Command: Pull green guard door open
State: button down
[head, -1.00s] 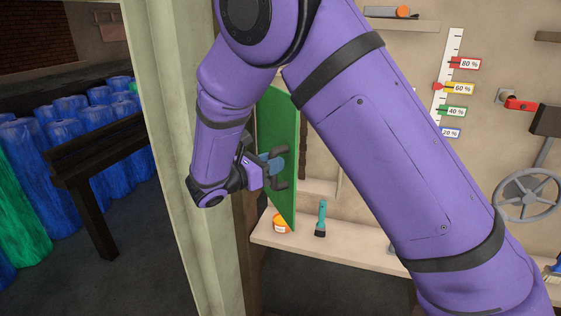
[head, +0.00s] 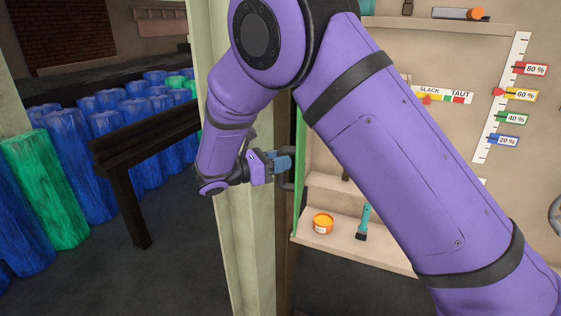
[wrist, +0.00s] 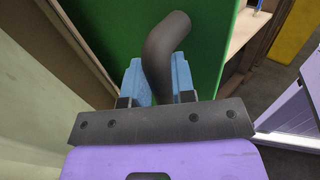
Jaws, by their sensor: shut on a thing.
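The green guard door (head: 299,165) stands swung out and shows almost edge-on in the head view, left of the shelves. In the wrist view its green face (wrist: 110,32) fills the upper middle. A dark bent handle (wrist: 166,50) stands out from that face. My gripper (wrist: 162,80) has its blue fingers on either side of the handle and is shut on it. In the head view my gripper (head: 284,163) is at the handle, in front of the pale post. My own arm covers part of the area right of the door.
A pale post (head: 245,255) stands close by my gripper. Right of the door, an orange tub (head: 323,222) and a teal-handled tool (head: 363,220) are on a low shelf (head: 385,258). A dark wooden rail (head: 125,160) and blue and green rolls stand at left.

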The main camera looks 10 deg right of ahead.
jog(key=shift+w+d+r, duration=0.1)
jog(key=shift+d, duration=0.05)
jog(key=c, duration=1)
grip_release()
jog(key=shift+o, duration=0.2)
jog(key=v, duration=1)
jog(key=shift+a, duration=0.4)
jog(key=shift+a, duration=0.1)
